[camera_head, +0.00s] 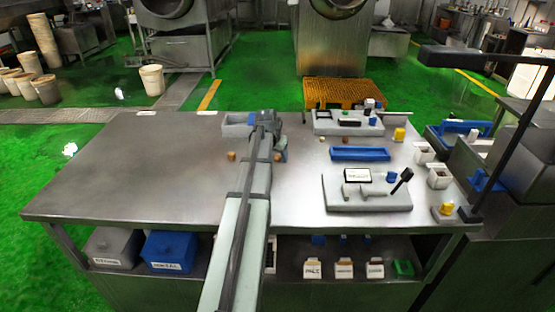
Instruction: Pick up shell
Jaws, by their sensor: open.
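My gripper (279,153) hangs low over the middle of the steel table, at the far end of my arm, which partly hides it. A small brown piece (277,157) shows right at the gripper, but I cannot tell whether it lies between the fingers. A second small brown piece (231,156) lies on the table just left of my arm. A third small one (322,139) lies to the right, near the grey fixture. They are too small to tell which is the shell.
A grey tray (236,131) stands behind the gripper, partly behind my arm. A blue tray (360,154), a grey fixture (350,116) and a larger grey fixture with a black lever (368,203) fill the right side. The steel table (130,170) is bare on the left.

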